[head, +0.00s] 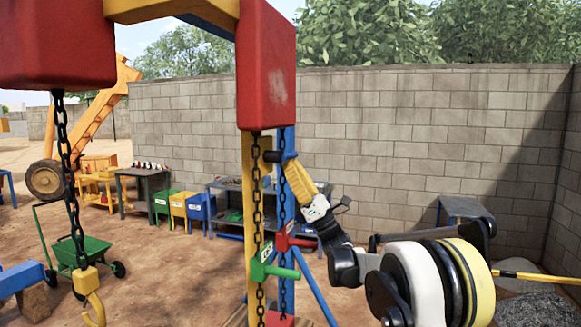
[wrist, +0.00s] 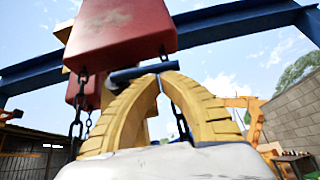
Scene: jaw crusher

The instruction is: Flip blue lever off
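A blue lever (wrist: 140,73) shows in the wrist view as a short, dark blue bar lying nearly level across my fingertips. In the head view a blue piece (head: 289,155) that looks like the same lever sits at the upper part of the post. My gripper (head: 290,164) has yellow fingers reaching up and left to it. In the wrist view the fingertips (wrist: 160,72) come together at the bar and seem to touch it. I see no clear grip around it. The lever's far end and mount are partly hidden.
A red block (head: 266,65) hangs just above, with a black chain (head: 256,200) close by. A block wall (head: 400,150) stands behind.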

